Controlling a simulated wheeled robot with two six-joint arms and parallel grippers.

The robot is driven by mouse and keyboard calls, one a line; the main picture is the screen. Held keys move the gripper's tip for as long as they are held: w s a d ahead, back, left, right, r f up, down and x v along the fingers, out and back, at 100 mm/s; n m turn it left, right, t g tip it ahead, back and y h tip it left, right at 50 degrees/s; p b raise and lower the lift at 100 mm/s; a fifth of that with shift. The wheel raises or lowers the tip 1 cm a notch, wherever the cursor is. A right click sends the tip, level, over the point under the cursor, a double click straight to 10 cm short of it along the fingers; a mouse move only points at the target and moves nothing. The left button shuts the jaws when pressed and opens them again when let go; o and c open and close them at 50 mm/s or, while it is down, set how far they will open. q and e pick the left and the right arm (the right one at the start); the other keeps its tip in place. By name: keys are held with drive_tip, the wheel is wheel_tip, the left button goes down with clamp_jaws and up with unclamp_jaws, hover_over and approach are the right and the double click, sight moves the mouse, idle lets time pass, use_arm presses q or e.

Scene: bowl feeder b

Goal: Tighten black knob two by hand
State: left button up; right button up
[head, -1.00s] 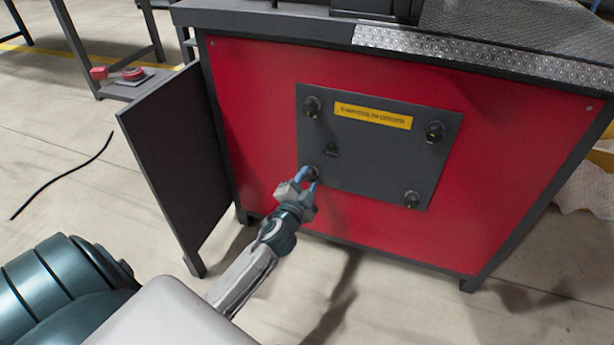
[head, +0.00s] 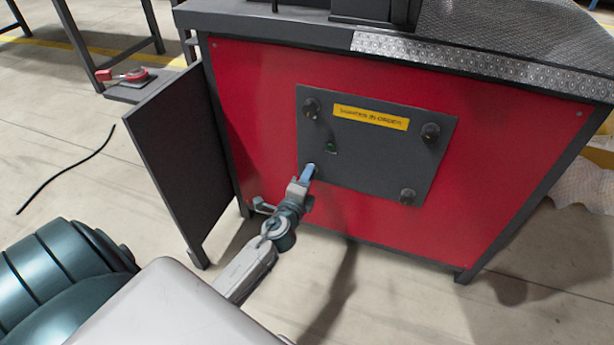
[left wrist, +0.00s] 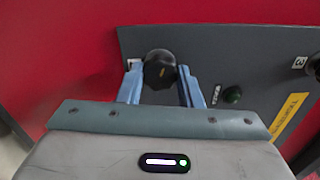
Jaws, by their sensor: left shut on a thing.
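The dark grey panel (head: 375,165) on the red cabinet has a black knob near each corner. My left gripper (head: 308,172) is at the lower-left knob, its blue fingers pointing into the panel. In the left wrist view this black knob (left wrist: 160,69) is between the two blue fingers (left wrist: 159,82), which are shut on it. In the head view the fingers mostly hide that knob. A small white label beside it is too small to read. The other knobs are upper left (head: 311,108), upper right (head: 430,131) and lower right (head: 407,196). My right gripper is not in view.
A yellow label (head: 371,117) and a small green button (head: 331,148) are on the panel. An open dark door (head: 170,165) stands left of my left arm. A red-handled device (head: 125,76) is at the far left. A black cable (head: 65,173) lies on the floor.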

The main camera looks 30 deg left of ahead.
use_arm(q)
drive_tip(key=shift+f+m, duration=0.1)
drive_tip(key=shift+m, duration=0.3)
drive_tip(key=o, duration=1)
drive_tip(key=shift+s+d, duration=0.1)
drive_tip(key=shift+v, duration=5.35)
